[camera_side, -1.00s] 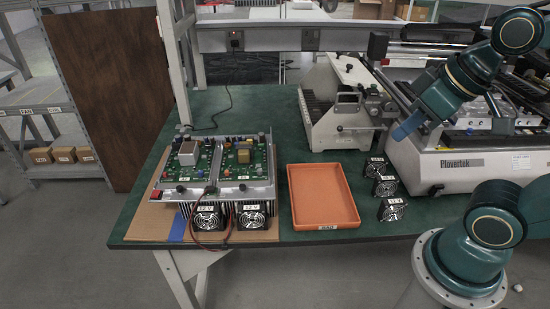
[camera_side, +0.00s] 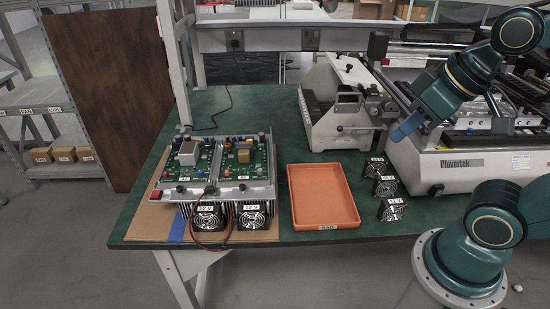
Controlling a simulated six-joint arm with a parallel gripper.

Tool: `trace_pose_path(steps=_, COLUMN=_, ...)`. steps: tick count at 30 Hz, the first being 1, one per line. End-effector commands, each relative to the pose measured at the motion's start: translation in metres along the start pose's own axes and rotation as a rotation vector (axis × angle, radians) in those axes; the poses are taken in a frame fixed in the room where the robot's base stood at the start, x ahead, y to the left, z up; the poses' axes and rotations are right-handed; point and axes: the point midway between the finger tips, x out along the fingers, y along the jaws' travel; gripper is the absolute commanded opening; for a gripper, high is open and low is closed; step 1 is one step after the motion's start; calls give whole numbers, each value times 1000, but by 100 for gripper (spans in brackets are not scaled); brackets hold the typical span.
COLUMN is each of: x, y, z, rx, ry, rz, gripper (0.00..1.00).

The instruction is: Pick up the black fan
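Three black fans stand in a column on the green table, right of the orange tray: the far fan (camera_side: 375,168), the middle fan (camera_side: 385,187) and the near fan (camera_side: 392,210). Each bears a white label. Two more black fans, a left one (camera_side: 208,219) and a right one (camera_side: 252,217), sit at the front of the circuit board unit, labelled 12 V. My gripper (camera_side: 405,130) appears at the blue end of my arm, above and beyond the column of fans and apart from them. Its fingers cannot be made out, and nothing visible is held.
The orange tray (camera_side: 322,196) is empty, between the board unit (camera_side: 262,190) and the fans. A white machine (camera_side: 335,135) stands behind it; the Plovertek machine (camera_side: 470,165) is at right. Bare green table (camera_side: 245,115) lies at back left. The front edge is close to the fans.

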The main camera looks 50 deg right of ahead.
Motion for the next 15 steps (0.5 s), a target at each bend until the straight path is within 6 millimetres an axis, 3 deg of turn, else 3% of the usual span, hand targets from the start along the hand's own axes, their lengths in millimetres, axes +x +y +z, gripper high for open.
trace_pose_path(steps=1, x=0, y=0, z=0, rx=0, ry=0, rz=0, gripper=22)
trace_pose_path(steps=11, x=0, y=0, z=0, rx=0, ry=0, rz=0, gripper=86)
trace_pose_path(steps=15, x=0, y=0, z=0, rx=0, ry=0, rz=0, gripper=89)
